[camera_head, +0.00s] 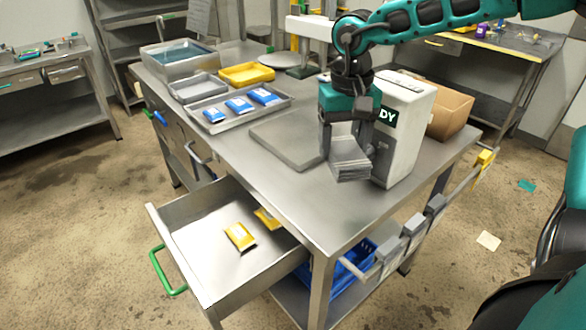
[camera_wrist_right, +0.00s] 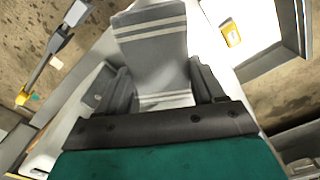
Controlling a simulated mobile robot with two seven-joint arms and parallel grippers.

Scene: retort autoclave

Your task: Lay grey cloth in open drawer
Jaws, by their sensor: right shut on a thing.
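A grey cloth (camera_head: 350,163) with pale stripes hangs from my right gripper (camera_head: 347,128), which is shut on it above the steel table. The striped cloth (camera_wrist_right: 155,45) also shows between the fingers in the right wrist view. The open drawer (camera_head: 205,268) with a green handle sticks out at the table's front left, to the left of and below the cloth. Two yellow packets (camera_head: 240,236) lie in the drawer. One yellow packet (camera_wrist_right: 230,33) also shows in the right wrist view. My left gripper is not in view.
A white box-shaped device (camera_head: 407,125) stands just right of the gripper, with a cardboard box (camera_head: 450,110) behind. A flat grey plate (camera_head: 270,145) and a tray (camera_head: 283,101) of blue packets lie left. The table's front is clear.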

